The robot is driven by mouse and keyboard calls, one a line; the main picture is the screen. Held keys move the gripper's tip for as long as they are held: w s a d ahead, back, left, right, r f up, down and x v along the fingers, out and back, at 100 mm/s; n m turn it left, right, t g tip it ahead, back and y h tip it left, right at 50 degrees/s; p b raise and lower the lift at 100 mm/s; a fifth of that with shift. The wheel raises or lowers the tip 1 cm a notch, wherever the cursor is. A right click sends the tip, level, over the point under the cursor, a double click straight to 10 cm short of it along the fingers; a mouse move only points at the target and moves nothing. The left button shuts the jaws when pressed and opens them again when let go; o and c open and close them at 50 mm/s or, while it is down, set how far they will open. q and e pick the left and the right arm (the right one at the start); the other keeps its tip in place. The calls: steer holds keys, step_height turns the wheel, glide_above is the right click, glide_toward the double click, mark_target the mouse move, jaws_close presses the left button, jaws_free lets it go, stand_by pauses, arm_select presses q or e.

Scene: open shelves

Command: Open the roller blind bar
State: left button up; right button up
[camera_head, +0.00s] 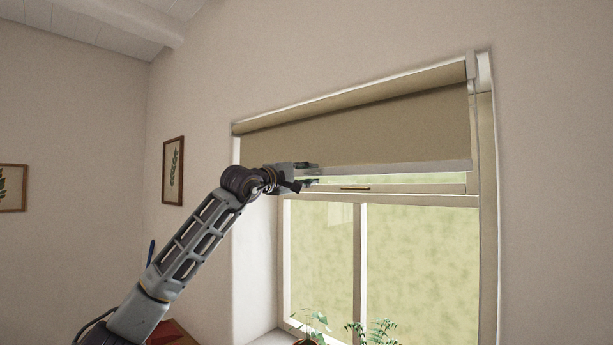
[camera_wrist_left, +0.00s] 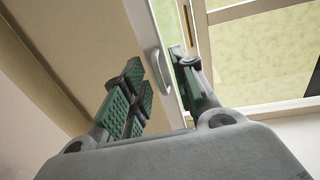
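The beige roller blind (camera_head: 375,130) hangs partly lowered over the top of the window, with a white bar (camera_head: 410,168) along its bottom edge. My left gripper (camera_head: 312,174) is at the bar's left part, one finger above the other. In the left wrist view the blind (camera_wrist_left: 62,48) is at the left, and the white bar (camera_wrist_left: 147,38) with a raised pull passes between the two green-padded fingers. The fingers of the left gripper (camera_wrist_left: 157,66) stand apart with gaps beside the bar; contact is not visible. My right gripper is out of view.
The window (camera_head: 420,260) has pale frames and a brass-coloured handle (camera_head: 355,188) just below the bar. Plants (camera_head: 372,332) stand low at the sill. A framed picture (camera_head: 173,170) hangs on the wall left of the window. The space below the bar is free.

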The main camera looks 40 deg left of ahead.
arm_select(q)
steer(key=shift+s, duration=0.15)
steer(key=s+f, duration=0.1)
steer(key=s, duration=0.8)
steer(key=shift+s+a+f, duration=0.15)
steer(key=shift+s+a, duration=0.2)
steer(key=shift+a, duration=0.05)
stand_by(1.0)
steer(key=shift+s, duration=0.35)
steer(key=shift+s+f, duration=0.1)
steer(key=shift+s, duration=0.2)
steer(key=shift+s+f, duration=0.1)
steer(key=shift+s, duration=0.15)
stand_by(0.6)
